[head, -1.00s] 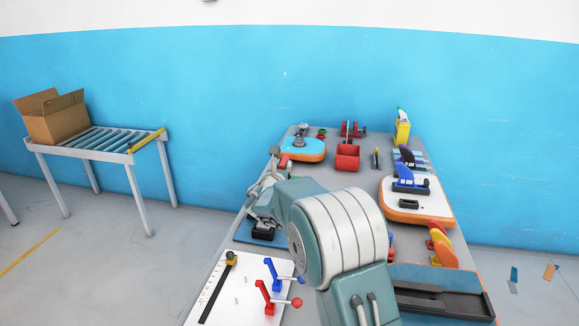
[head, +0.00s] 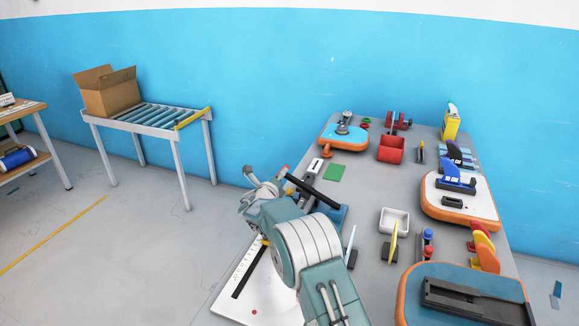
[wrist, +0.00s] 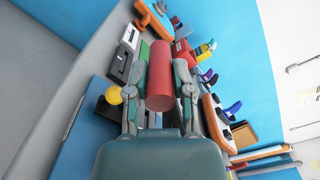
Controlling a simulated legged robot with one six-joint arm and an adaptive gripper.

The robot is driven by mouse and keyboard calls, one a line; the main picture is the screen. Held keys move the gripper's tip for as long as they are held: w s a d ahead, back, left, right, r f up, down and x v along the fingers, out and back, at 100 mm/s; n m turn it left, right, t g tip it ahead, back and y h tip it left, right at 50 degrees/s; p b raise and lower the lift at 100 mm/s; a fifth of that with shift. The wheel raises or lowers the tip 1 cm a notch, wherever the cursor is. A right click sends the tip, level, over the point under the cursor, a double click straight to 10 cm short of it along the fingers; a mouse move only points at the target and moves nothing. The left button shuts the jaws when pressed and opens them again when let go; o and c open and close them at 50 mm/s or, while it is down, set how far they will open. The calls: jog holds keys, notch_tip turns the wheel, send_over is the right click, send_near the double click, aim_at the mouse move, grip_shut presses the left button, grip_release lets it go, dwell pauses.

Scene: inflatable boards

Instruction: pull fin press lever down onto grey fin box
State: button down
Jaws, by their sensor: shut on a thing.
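My gripper (wrist: 160,85) is closed around a red cylindrical grip (wrist: 160,70), which appears to be the press lever's handle; it fills the space between the fingers. In the head view my gripper (head: 262,184) is raised at the table's left edge, with a little red showing beside it. A black bar (head: 316,193) slants down to the right from near the gripper, above a blue base (head: 334,213); whether it joins the red grip cannot be told. My arm hides much of the press, and I cannot clearly make out the grey fin box.
A white board with a black strip (head: 248,272) lies front left. A white tray (head: 394,221), a red bin (head: 391,149) and a green pad (head: 335,173) stand on the table. Orange-edged boards (head: 459,198) line the right side. Floor left of the table is clear up to the roller conveyor (head: 151,119).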

jog(key=shift+w+a+f+n, duration=0.15)
jog(key=shift+a+f+n, duration=0.15)
jog(key=shift+f+n, duration=0.5)
jog(key=shift+w+a+f+n, duration=0.1)
jog(key=shift+a+f+n, duration=0.3)
jog(key=shift+f, duration=0.65)
jog(key=shift+w+a+f+n, duration=0.15)
jog(key=shift+a+f+n, duration=0.1)
jog(key=shift+f+n, duration=0.55)
jog(key=shift+f, duration=0.15)
jog(key=shift+c, duration=2.4)
grip_release()
jog(key=shift+a+f, duration=0.1)
jog(key=shift+s, duration=0.1)
jog(key=v, duration=1)
jog(key=shift+s+a+f, duration=0.1)
jog(key=shift+s+a, duration=0.05)
jog(key=shift+s, duration=0.2)
jog(key=shift+s+a, duration=0.2)
jog(key=shift+s, duration=0.3)
